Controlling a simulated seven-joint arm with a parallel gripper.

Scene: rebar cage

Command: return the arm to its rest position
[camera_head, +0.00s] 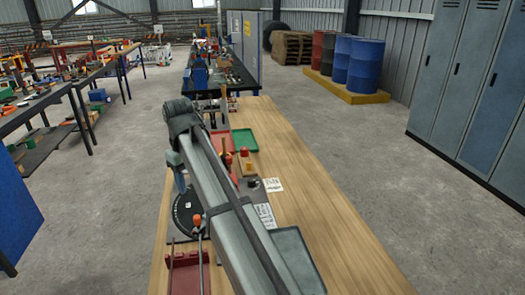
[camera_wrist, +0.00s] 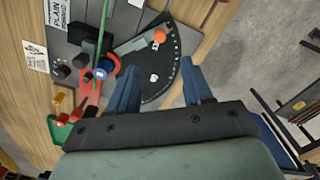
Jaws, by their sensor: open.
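My gripper (camera_wrist: 160,82) shows in the wrist view with its two blue fingers spread apart and nothing between them. It points down over the wooden bench (camera_wrist: 120,22), above a dark quarter-round plate (camera_wrist: 153,85) with a marked edge and an orange knob (camera_wrist: 160,35). In the head view my grey arm reaches along the wooden bench (camera_head: 325,235) and covers part of the plate (camera_head: 183,212). A bluish end part hangs left of the arm there, but its fingers are too small to make out.
A red holder (camera_head: 187,275) with upright rods stands at the bench's near left. A white card (camera_head: 273,185) lies right of the arm. The bench's right side is clear.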

